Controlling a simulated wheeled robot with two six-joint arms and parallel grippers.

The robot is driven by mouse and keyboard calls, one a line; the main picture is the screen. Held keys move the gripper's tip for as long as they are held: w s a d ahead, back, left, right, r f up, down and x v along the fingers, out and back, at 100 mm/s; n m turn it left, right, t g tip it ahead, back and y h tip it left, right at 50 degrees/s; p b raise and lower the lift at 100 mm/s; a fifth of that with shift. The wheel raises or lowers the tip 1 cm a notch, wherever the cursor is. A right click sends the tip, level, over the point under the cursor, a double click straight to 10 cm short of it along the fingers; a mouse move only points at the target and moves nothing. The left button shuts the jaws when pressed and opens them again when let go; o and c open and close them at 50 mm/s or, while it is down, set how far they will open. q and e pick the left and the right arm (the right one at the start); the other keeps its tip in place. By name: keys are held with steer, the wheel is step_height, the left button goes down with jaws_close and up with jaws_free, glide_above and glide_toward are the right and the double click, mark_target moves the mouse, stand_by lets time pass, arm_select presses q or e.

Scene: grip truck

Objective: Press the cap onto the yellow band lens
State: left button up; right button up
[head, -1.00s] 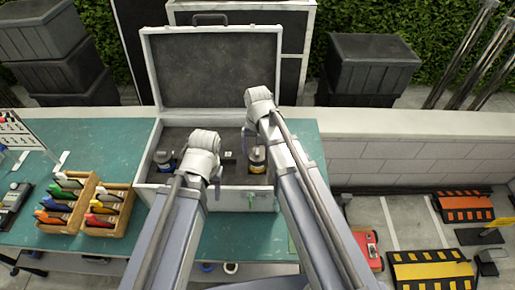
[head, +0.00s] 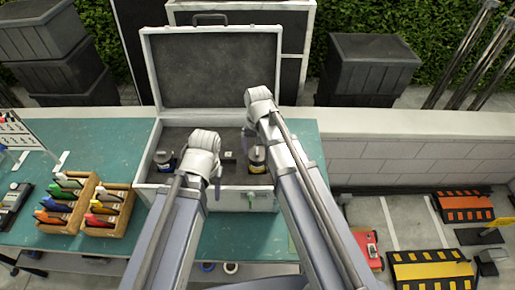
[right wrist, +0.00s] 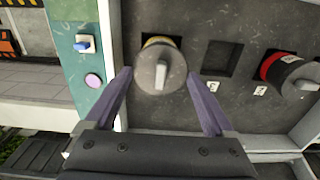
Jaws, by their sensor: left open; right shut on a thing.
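The yellow band lens (head: 257,169) stands in the right part of the open case. In the right wrist view its yellow band (right wrist: 158,41) shows only at the edge of the grey round cap (right wrist: 150,68), which has a raised bar on top. The cap sits over the lens; I cannot tell whether it is fully seated. My right gripper (right wrist: 158,76) is shut on the cap, with a finger on either side. It reaches down into the case in the head view (head: 252,140). My left gripper (head: 213,180) is open over the case's front, its fingertips mostly hidden.
The case (head: 145,185) lies open on the green table (head: 110,150). A red band lens (right wrist: 270,68) with a grey cap stands beside an empty square slot (right wrist: 221,58). Wooden trays (head: 105,228) with several coloured items stand left of the case.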

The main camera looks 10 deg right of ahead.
mark_target(258, 150)
steer(key=shift+f+b, duration=0.6)
steer(key=shift+b, duration=0.05)
stand_by(0.8)
steer(key=o, duration=1)
steer(key=shift+r, duration=0.1)
steer(key=shift+r+p, duration=3.5)
steer(key=shift+p, duration=0.1)
steer(key=shift+f, duration=0.1)
jaws_close()
